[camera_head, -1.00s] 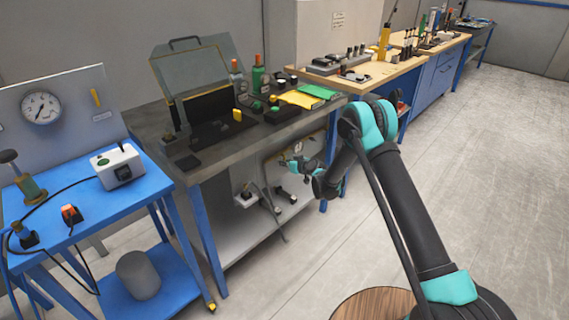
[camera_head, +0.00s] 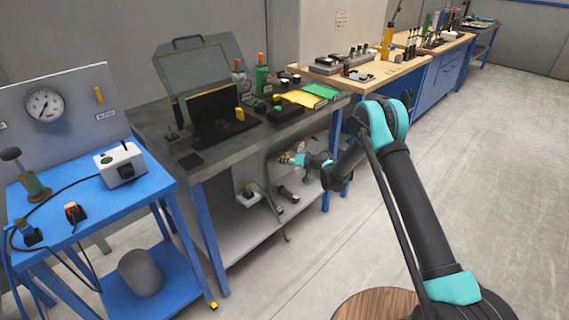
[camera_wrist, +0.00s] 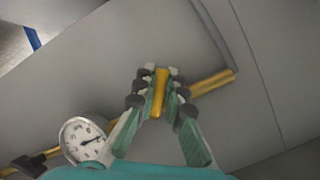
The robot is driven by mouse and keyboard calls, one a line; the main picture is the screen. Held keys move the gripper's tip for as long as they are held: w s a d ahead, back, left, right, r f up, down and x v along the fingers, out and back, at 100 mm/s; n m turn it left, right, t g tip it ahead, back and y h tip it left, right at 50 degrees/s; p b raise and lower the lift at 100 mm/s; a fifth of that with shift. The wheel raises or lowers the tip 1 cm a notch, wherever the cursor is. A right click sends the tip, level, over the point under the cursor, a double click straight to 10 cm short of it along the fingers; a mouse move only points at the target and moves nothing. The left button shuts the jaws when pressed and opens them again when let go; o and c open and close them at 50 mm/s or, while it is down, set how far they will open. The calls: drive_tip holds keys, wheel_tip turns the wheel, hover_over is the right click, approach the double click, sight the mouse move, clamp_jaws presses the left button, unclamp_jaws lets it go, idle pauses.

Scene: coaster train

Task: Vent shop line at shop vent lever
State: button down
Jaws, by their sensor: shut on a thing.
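In the wrist view a yellow lever (camera_wrist: 160,92) stands between the fingers of my gripper (camera_wrist: 158,82), which is shut on it. The lever sits beside a yellow pipe (camera_wrist: 212,82) on a grey panel. A round white gauge (camera_wrist: 84,138) is at the lower left of that view. In the head view my gripper (camera_head: 287,159) is below the grey bench top, at the panel under the bench. The held lever is too small to make out there.
The grey bench (camera_head: 190,165) with an open case stands over my gripper. Its lower shelf (camera_head: 240,245) holds dark fittings. A blue cart (camera_head: 150,182) with another gauge (camera_head: 44,105) and yellow handle (camera_head: 99,96) is at left. The floor at right is clear.

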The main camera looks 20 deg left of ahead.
idle(0.4)
drive_tip(key=c, duration=1.6)
unclamp_jaws()
